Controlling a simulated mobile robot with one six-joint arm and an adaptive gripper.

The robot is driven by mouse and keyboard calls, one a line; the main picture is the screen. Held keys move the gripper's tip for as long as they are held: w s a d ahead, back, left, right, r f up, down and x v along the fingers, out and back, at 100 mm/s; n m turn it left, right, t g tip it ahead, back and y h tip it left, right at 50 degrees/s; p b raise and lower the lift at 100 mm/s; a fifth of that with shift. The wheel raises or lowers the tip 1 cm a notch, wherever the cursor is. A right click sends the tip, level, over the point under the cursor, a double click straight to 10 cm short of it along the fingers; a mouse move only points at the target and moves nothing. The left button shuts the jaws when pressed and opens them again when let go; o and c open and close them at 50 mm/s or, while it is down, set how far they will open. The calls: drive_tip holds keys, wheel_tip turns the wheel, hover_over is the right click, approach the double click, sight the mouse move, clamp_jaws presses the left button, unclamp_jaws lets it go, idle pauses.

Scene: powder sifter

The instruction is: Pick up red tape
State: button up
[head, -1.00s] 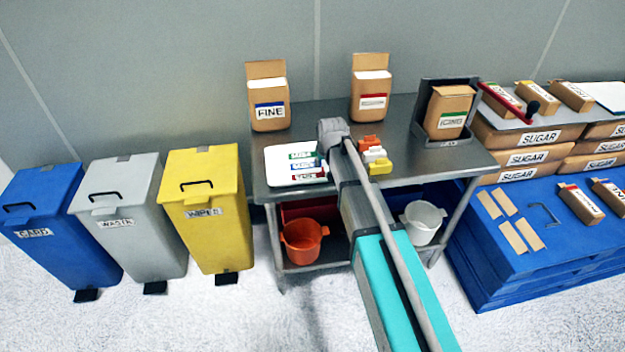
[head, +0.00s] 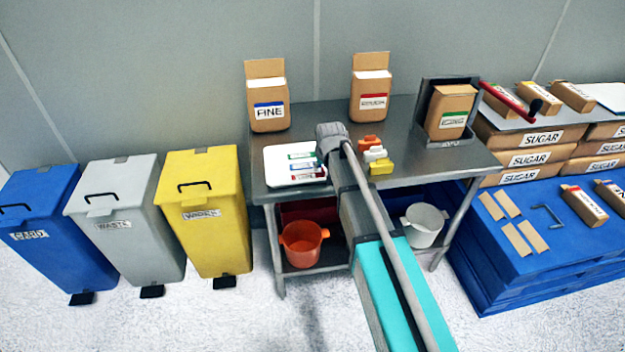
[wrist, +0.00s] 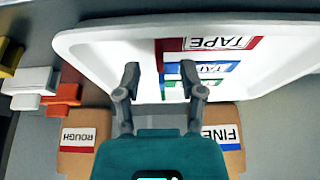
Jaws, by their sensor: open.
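The red tape (wrist: 219,43) shows in the wrist view as a red-edged strip with a white TAPE label, lying on a white tray (wrist: 110,38). It is beyond my gripper's fingertips and untouched. My gripper (wrist: 165,84) is open and empty, its two fingers apart, with blue and green tapes between and beyond them. In the head view the red tape (head: 306,175) lies at the front of the tray (head: 275,172), below the blue tape (head: 302,167) and the green tape (head: 301,155). My arm's end is beside the tray's right edge, and my fingers are hard to make out there.
Orange, white and yellow scoops (head: 375,154) sit right of my arm on the metal table (head: 330,112). The FINE box (head: 267,100), the ROUGH box (head: 371,92) and a box in a metal holder (head: 449,112) stand at the back. Bins stand left.

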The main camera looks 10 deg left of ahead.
drive_tip(key=shift+b+x, duration=0.85)
drive_tip(key=shift+x, duration=0.45)
drive_tip(key=shift+c, duration=0.2)
clamp_jaws()
